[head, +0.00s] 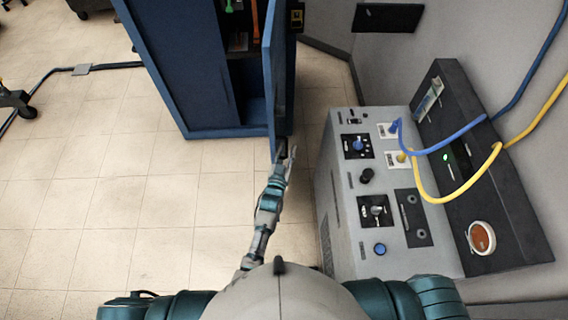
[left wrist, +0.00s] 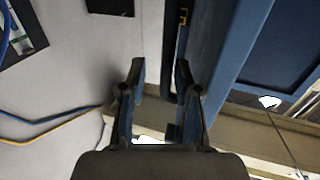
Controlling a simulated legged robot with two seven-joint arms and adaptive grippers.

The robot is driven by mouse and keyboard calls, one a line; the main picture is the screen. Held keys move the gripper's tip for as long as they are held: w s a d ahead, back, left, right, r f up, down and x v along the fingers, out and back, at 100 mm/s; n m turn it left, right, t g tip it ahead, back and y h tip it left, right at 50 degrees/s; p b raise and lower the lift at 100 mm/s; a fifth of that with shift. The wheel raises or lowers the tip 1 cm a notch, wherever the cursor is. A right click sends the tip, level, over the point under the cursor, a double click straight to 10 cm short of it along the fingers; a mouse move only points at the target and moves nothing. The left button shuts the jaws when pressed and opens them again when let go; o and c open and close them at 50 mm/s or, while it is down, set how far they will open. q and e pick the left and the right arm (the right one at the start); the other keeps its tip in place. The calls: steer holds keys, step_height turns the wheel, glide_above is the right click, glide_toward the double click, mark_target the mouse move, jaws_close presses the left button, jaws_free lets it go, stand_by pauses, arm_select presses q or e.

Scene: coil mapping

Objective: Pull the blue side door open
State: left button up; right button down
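The blue side door (head: 271,75) stands partly open on the blue cabinet (head: 165,60), with part of the dark interior showing in the head view. My left gripper (head: 288,150) is at the door's near lower edge, on its right side. In the left wrist view the door (left wrist: 207,60) runs up the right of the middle. My left gripper (left wrist: 160,72) has its two fingers apart there. A dark upright bar (left wrist: 170,50), which looks like the door's handle, reaches between the fingers, closer to the right one. Contact cannot be told. My right gripper is not in view.
A grey control console (head: 345,210) with knobs and blue and yellow cables (head: 440,195) stands right of my left arm. A grey wall (head: 465,35) is behind it. Tools (head: 254,20) hang inside the cabinet.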

arm_select(q)
steer(key=v, duration=0.8)
steer(key=shift+s, duration=0.4)
steer(key=shift+d+f, duration=0.1)
steer(key=shift+d, duration=0.1)
steer(key=s+a+f+g+y, duration=0.1)
steer(key=s+a+f+g, duration=0.3)
steer(key=f, duration=0.6)
steer(key=s+a+f+g, duration=0.1)
steer(key=s+f, duration=0.4)
steer(key=f, duration=0.6)
steer(key=s+a+f+g+y, duration=0.1)
steer(key=s+a+f+g, duration=0.3)
steer(key=f, duration=0.6)
steer(key=s+a+f+g+y, duration=0.1)
steer(key=s+a+f+g, duration=0.1)
steer(key=s+a+f, duration=0.4)
steer(key=s+a+f+g+y, duration=0.1)
steer(key=s+a+f, duration=0.4)
steer(key=s, duration=1)
steer(key=s+a+f+n+g+y, duration=0.1)
steer(key=s+a+f+g, duration=0.3)
steer(key=s, duration=0.6)
steer(key=a+f, duration=0.2)
steer(key=a, duration=0.1)
steer(key=shift+s+f+y, duration=0.2)
steer(key=shift+f+y, duration=0.1)
